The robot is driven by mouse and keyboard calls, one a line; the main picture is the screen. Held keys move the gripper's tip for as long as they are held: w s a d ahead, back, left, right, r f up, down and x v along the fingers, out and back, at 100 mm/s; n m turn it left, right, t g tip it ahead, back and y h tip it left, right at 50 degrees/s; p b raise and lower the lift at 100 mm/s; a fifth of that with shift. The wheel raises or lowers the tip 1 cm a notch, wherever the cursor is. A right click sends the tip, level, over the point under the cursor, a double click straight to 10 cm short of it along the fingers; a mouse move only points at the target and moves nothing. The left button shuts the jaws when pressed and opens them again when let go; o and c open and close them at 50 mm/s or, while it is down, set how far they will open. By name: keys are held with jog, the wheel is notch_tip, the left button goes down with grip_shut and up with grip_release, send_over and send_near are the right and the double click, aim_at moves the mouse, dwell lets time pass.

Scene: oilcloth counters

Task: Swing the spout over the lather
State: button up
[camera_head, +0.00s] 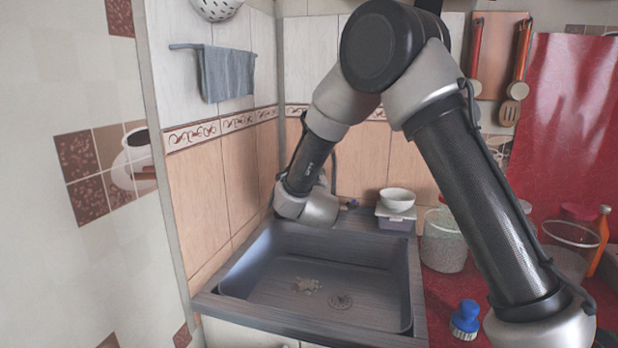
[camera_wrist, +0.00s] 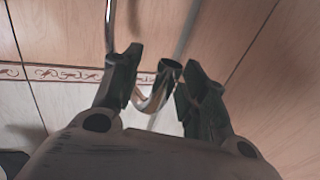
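The chrome spout (camera_wrist: 149,101) shows in the wrist view as a hooked tube with its open end upward in the picture. My gripper (camera_wrist: 162,58) is open, with its two dark fingers on either side of the spout's curved end. Gaps show between the fingers and the tube; I cannot tell whether either finger touches it. In the head view my wrist hides the gripper and most of the spout; a thin part of the tube (camera_head: 334,172) shows beside my arm. The lather (camera_head: 306,285) is a small pale patch on the sink floor, left of the drain (camera_head: 340,301).
The grey sink (camera_head: 235,307) is otherwise empty. A white bowl (camera_head: 397,199) on a container stands behind its right rear corner. A clear jar (camera_head: 444,250) and a blue brush (camera_head: 465,320) stand on the red counter at right. Tiled walls close in left and behind.

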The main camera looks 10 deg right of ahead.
jog(key=shift+s+f, duration=0.1)
jog(key=s, duration=1.1)
jog(key=shift+s, duration=0.4)
jog(key=shift+a, duration=0.1)
